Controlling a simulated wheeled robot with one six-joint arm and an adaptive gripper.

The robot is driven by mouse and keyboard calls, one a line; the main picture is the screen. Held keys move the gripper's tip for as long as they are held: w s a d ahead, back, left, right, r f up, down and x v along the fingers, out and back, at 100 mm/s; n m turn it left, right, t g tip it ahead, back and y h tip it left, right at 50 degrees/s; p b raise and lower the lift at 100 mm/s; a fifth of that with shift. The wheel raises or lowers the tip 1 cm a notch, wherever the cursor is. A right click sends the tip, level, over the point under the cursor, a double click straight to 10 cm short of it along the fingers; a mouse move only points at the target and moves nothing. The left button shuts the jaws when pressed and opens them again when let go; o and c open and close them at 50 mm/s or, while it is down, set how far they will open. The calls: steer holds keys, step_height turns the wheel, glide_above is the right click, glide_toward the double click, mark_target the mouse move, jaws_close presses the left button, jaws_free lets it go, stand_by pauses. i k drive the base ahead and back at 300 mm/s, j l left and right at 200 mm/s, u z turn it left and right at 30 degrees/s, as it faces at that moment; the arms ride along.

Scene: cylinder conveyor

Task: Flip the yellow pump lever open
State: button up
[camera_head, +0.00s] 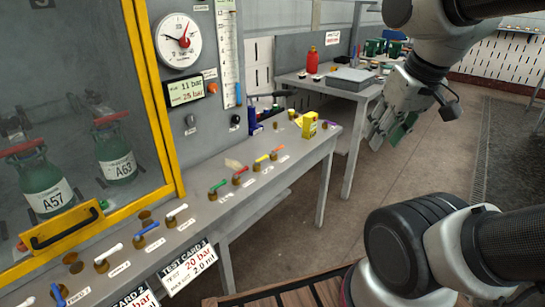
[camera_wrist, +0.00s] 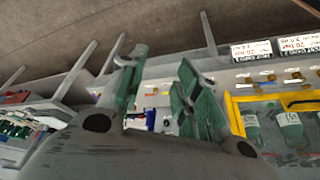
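A row of small coloured levers on brass bases runs along the grey bench. The yellow lever (camera_head: 262,158) sits between a red lever (camera_head: 240,172) and an orange-red lever (camera_head: 277,149); a green lever (camera_head: 219,185) is nearer. The yellow lever lies at a slant above its base. My gripper (camera_head: 388,137) hangs over the floor to the right of the bench, well apart from the levers. In the wrist view its two green-padded fingers (camera_wrist: 163,62) stand apart with nothing held between them. Levers there are too small to tell apart.
A yellow-framed cabinet (camera_head: 160,95) with green gas bottles stands at left. White and blue levers (camera_head: 147,229) and test cards (camera_head: 188,267) are nearer. A yellow box (camera_head: 308,125) stands at the bench's far end. A back table (camera_head: 330,84) holds a red bottle. Floor between is clear.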

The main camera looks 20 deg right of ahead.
mark_target(266, 156)
steer(key=i+l, duration=0.2)
steer(key=i, duration=0.15)
steer(key=i+l, duration=0.2)
steer(key=i, duration=0.2)
steer(key=i+l, duration=0.2)
steer(key=i, duration=0.15)
